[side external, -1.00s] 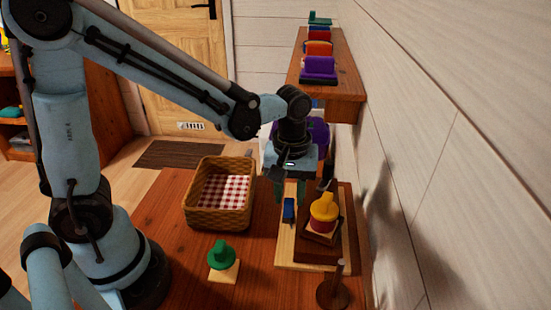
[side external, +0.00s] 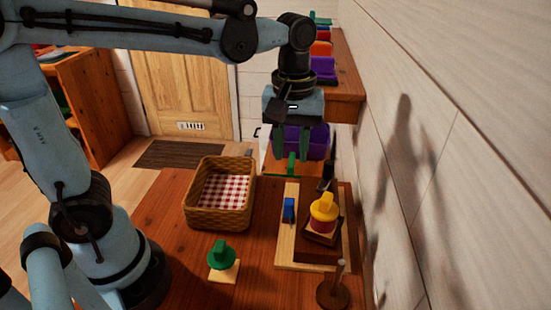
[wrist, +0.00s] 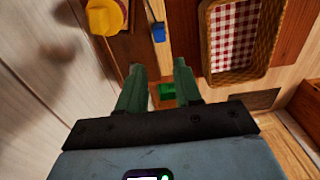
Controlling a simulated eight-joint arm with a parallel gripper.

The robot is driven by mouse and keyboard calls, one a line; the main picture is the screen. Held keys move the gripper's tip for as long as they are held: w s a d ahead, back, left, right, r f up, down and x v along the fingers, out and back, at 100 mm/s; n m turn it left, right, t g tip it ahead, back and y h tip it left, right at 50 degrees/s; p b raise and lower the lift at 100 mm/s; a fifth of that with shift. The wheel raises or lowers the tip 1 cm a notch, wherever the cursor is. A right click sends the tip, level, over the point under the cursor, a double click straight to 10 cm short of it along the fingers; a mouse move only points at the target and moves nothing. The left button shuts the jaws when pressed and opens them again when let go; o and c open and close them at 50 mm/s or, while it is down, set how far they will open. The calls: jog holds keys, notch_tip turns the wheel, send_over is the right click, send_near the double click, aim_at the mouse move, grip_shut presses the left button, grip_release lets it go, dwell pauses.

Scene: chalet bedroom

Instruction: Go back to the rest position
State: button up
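My gripper (side external: 291,157) is open and empty, raised above the far end of the table, pointing down. In the wrist view its two green fingers (wrist: 160,72) stand apart with nothing between them. A blue object (side external: 289,209) lies on the light wooden board (side external: 284,258), below and nearer the camera than my gripper; it also shows in the wrist view (wrist: 158,32). A yellow-topped red object (side external: 323,212) sits on a dark wooden piece on the same board. A green object (side external: 291,166) lies behind the fingers, partly hidden.
A wicker basket (side external: 190,217) with a checked lining stands left of the board. A green hat-shaped piece (side external: 221,254) and a wooden peg stand (side external: 333,291) are at the front. A purple bin (side external: 313,142) is behind.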

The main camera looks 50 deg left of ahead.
jog(key=s+a+f+m+t, duration=0.3)
jog(key=s+a+m+t, duration=0.1)
jog(key=m+t, duration=0.3)
jog(key=shift+s+a+m, duration=0.25)
jog(key=shift+a+m, duration=0.65)
jog(key=shift+m, duration=0.1)
